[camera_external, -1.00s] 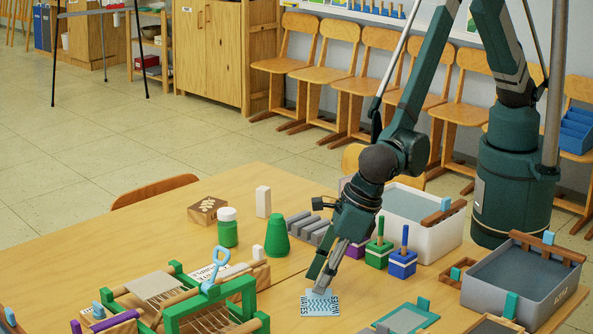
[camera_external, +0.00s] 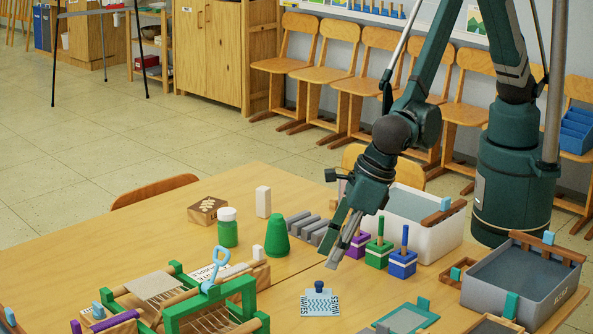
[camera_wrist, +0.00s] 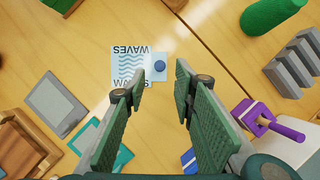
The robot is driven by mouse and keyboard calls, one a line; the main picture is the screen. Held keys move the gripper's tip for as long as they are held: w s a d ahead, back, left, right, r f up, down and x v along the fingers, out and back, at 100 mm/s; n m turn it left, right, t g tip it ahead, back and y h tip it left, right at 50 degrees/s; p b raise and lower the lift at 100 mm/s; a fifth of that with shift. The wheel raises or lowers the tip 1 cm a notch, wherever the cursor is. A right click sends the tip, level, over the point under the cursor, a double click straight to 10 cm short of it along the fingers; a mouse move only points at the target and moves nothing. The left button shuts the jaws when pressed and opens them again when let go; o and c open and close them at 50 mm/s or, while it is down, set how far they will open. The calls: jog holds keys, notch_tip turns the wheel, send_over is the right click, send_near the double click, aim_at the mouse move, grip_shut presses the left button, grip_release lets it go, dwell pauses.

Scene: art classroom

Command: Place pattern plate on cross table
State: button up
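The pattern plate (camera_external: 327,309) is a light blue square with dark wave lines, the word WAVES and a round blue knob. It lies flat on the wooden table (camera_external: 190,262); the wrist view shows it too (camera_wrist: 128,62), just ahead of the fingers. My gripper (camera_external: 337,262) is above the table, up and slightly right of the plate, not touching it. I cannot tell which surface is the cross table; a seam divides the tabletop near the plate.
Stacking pegs (camera_external: 402,262) and a white bin (camera_external: 440,240) stand right of my gripper. A grey bin (camera_external: 497,292) is at the far right. A green cone (camera_external: 276,236), grey ridged block (camera_external: 312,231) and green-framed loom (camera_external: 245,287) are left.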

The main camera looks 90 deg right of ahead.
jog(key=shift+v, duration=2.55)
jog(key=w+d+r+m, duration=0.2)
jog(key=d+r+m, duration=0.2)
jog(key=d+r, duration=0.5)
jog(key=w+d+r+m, duration=0.3)
jog(key=d+r+m, duration=0.15)
jog(key=d, duration=0.75)
jog(key=s+d+r+m, duration=0.1)
jog(key=d+r+m, duration=0.3)
jog(key=d, duration=0.5)
jog(key=s+d+r+m, duration=0.2)
jog(key=d+r+m, duration=0.15)
jog(key=d, duration=0.55)
jog(key=s+d+r+m, duration=0.1)
jog(key=s+d+m, duration=0.2)
jog(key=d, duration=0.3)
jog(key=s+d+r+m+t, duration=0.1)
jog(key=s+d+m, duration=0.15)
jog(key=d, duration=0.25)
jog(key=s+d+r+m, duration=0.1)
jog(key=s+d+m, duration=0.1)
jog(key=d+m, duration=0.3)
jog(key=s+d+f+m+t, duration=0.1)
jog(key=s+d+f+m, duration=0.1)
jog(key=s+d+m, duration=0.7)
jog(key=s+d, duration=0.4)
jog(key=shift+d+t, duration=0.25)
jog(key=shift+t, duration=0.05)
